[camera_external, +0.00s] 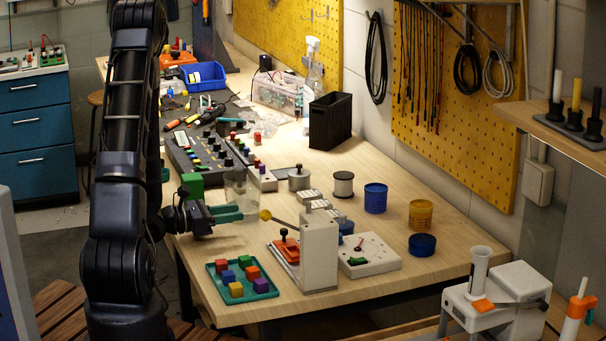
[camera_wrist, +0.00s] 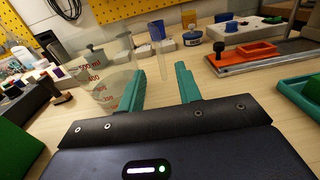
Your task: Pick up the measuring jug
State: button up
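The clear measuring jug (camera_external: 239,186) stands upright on the bench, just behind my gripper's fingers in the external view. In the wrist view the jug (camera_wrist: 106,75) shows red volume marks and sits left of the gap between the fingers, partly covered by the left finger. My gripper (camera_external: 240,212) has two teal fingers, low over the bench. In the wrist view the gripper (camera_wrist: 164,78) is open, with a gap between its fingers and nothing held. I cannot tell whether the left finger touches the jug.
A yellow lever knob (camera_external: 265,215) on the white press (camera_external: 319,250) is close to my fingertips. A green block (camera_external: 193,186) and a control panel (camera_external: 205,150) lie behind my gripper. A teal tray (camera_external: 222,293) of coloured blocks is in front. Jars (camera_external: 375,198) stand to the right.

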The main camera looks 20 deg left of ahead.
aim_at(252, 219)
jog(key=shift+x, duration=2.8)
grip_shut()
